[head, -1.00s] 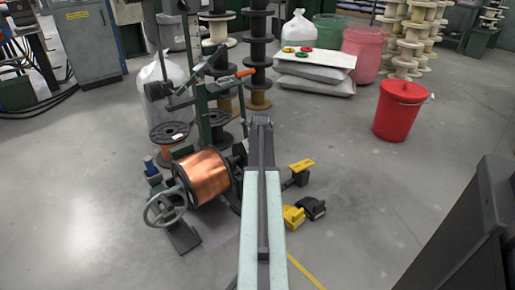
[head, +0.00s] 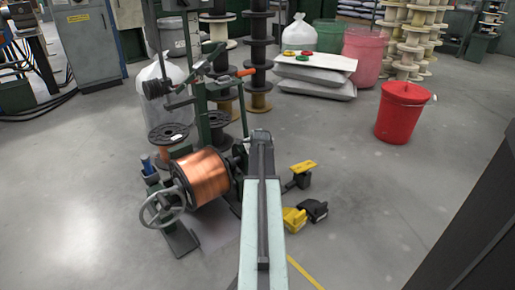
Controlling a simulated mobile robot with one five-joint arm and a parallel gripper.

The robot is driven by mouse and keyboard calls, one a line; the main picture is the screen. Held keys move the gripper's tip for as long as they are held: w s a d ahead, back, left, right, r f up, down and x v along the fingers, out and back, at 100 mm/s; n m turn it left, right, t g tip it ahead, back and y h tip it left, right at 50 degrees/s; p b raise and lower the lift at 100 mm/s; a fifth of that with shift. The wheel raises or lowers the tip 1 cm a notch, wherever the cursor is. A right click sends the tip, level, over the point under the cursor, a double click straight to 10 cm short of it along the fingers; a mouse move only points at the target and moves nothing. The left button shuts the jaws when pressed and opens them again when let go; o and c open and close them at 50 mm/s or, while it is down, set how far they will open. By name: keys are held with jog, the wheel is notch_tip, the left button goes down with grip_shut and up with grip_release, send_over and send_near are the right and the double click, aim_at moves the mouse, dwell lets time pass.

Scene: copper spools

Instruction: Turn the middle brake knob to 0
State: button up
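The winding stand (head: 199,110) is a green frame with an orange-handled lever (head: 245,73). A copper spool (head: 204,177) lies on its side at its foot, with a grey handwheel (head: 162,209) on the left. I cannot make out a middle brake knob or any number scale; small parts right of the spool are dark and partly behind my arm. My pale green and dark arm reaches up from the bottom centre, its far end just right of the spool. My gripper's fingers do not show.
Yellow and black foot pedals (head: 294,219) and another yellow-topped pedal (head: 302,170) lie right of my arm. A red bin (head: 403,114) stands farther right. Sacks (head: 315,82) bear a white board with coloured discs. A dark panel (head: 475,235) fills the lower right. Open floor lies between.

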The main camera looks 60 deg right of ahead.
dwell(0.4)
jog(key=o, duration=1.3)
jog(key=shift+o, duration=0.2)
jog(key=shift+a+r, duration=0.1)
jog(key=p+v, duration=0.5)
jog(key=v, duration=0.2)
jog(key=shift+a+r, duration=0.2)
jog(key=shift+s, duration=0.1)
